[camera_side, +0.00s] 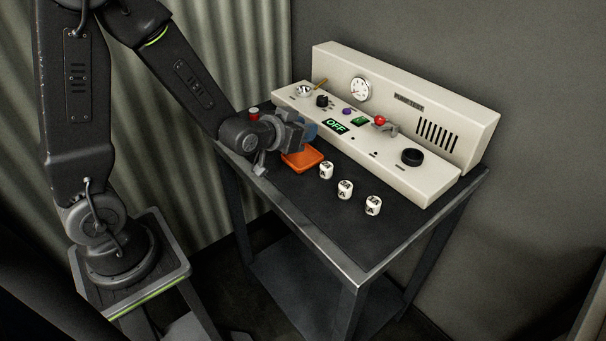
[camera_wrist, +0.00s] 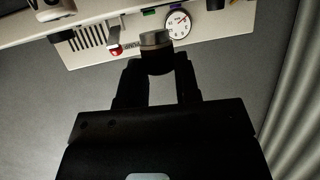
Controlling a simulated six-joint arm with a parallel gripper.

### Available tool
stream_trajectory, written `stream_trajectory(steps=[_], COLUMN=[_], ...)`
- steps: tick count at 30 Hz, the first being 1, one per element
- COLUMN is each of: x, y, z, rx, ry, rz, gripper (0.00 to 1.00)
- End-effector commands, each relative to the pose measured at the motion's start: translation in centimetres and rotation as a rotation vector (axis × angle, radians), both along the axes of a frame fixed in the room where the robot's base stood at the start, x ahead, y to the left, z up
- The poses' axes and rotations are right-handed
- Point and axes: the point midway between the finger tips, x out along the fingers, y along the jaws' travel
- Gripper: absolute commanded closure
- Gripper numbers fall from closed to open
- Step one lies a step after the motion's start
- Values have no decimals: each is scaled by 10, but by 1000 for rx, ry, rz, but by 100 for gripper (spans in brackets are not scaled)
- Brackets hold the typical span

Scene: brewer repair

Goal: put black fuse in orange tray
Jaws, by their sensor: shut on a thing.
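In the wrist view, the black fuse (camera_wrist: 156,58), a short dark cylinder with a grey end, sits between the two fingers of my gripper (camera_wrist: 158,75), which is shut on it. In the side view my gripper (camera_side: 304,132) is above and just behind the orange tray (camera_side: 303,160), near the panel's left part. I cannot make out the fuse clearly in the side view. The orange tray is a shallow square on the dark table top, partly covered by my wrist, and its visible part looks empty.
Three white marked cylinders (camera_side: 345,189) stand in a row right of the tray. The cream brewer panel (camera_side: 400,115) with knobs and a gauge runs along the back. The table front (camera_side: 350,235) is clear.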

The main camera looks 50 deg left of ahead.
Motion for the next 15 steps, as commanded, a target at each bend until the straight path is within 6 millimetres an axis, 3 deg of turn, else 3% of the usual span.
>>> stream_trajectory(steps=[7,15], x=[-18,-22], y=[-2,-2], z=[-16,-18], rx=[-15,-20], ry=[13,16], rz=[-113,-138], gripper=[93,93])
